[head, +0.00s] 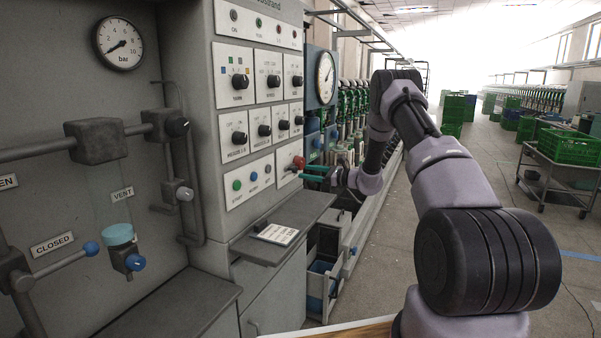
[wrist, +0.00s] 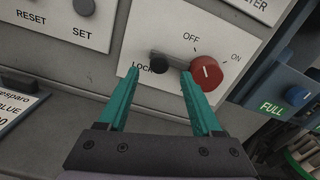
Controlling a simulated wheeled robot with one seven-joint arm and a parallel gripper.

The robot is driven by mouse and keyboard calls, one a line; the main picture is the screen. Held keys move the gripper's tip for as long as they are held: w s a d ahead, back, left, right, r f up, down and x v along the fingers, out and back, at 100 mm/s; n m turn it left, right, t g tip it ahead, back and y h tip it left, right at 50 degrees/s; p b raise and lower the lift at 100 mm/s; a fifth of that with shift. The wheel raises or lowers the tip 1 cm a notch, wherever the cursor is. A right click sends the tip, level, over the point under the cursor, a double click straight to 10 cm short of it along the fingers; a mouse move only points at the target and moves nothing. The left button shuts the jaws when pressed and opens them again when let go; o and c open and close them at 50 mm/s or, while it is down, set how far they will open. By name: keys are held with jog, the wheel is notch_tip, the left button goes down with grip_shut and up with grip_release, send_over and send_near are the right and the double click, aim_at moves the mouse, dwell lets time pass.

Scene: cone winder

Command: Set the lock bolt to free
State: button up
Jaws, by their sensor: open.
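The lock bolt (wrist: 158,62) is a small black knob with a grey bar, beside the LOCK label in the wrist view. Its bar points right, toward the red switch (wrist: 206,73), which has a white mark and OFF and ON labels around it. I cannot tell whether the bar touches the switch. My gripper (wrist: 160,72) is open, its teal fingers on either side of the black knob, with nothing held. The right finger overlaps the red switch's lower left edge. In the head view my gripper (head: 304,172) is at the panel, just below the red switch (head: 298,162); the bolt is not discernible there.
RESET and SET buttons (wrist: 84,6) lie left of the bolt. A blue box marked FULL (wrist: 285,92) stands to the right. A grey shelf (head: 290,222) with a printed card (head: 275,234) juts out below the panel.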

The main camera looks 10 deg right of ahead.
aim_at(297, 170)
jog(key=shift+x, duration=1.85)
grip_shut()
jog(key=shift+s, duration=0.1)
